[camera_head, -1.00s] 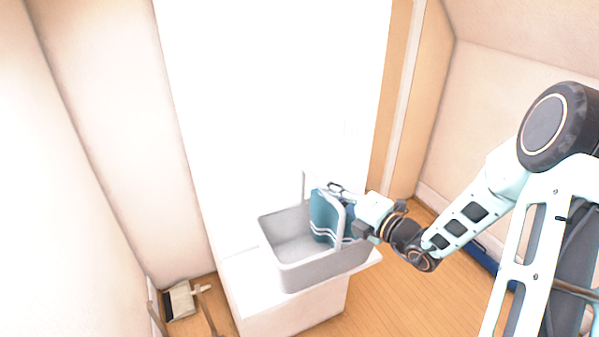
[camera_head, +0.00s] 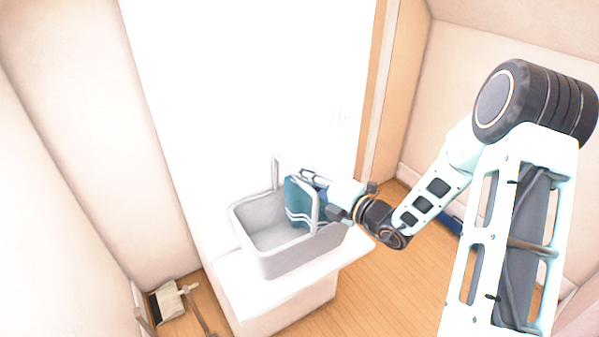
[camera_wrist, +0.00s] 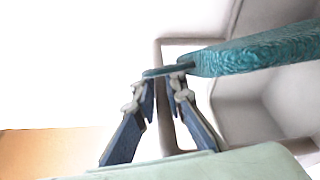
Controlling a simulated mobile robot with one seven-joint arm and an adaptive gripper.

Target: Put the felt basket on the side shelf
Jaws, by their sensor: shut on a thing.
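The felt basket looks to be the teal piece with white wavy lines (camera_head: 299,212), its fuzzy wall (camera_wrist: 265,52) crossing the right of the wrist view. In the head view it appears at the right end of a grey bin (camera_head: 282,262), by the bin's upright handle. My gripper (camera_head: 312,178) reaches in from the right. In the wrist view its fingertips (camera_wrist: 168,72) are shut on a thin teal edge or strap of the basket. The basket's bottom is hidden, so I cannot tell whether it touches the bin. I cannot tell which surface is the side shelf.
The grey bin stands on a low white surface (camera_head: 262,297) against a bright white panel (camera_head: 240,90). A dustpan-like thing (camera_head: 172,300) lies on the floor at lower left. Wooden floor (camera_head: 375,300) is open in front. A blue thing (camera_head: 452,224) is behind my arm.

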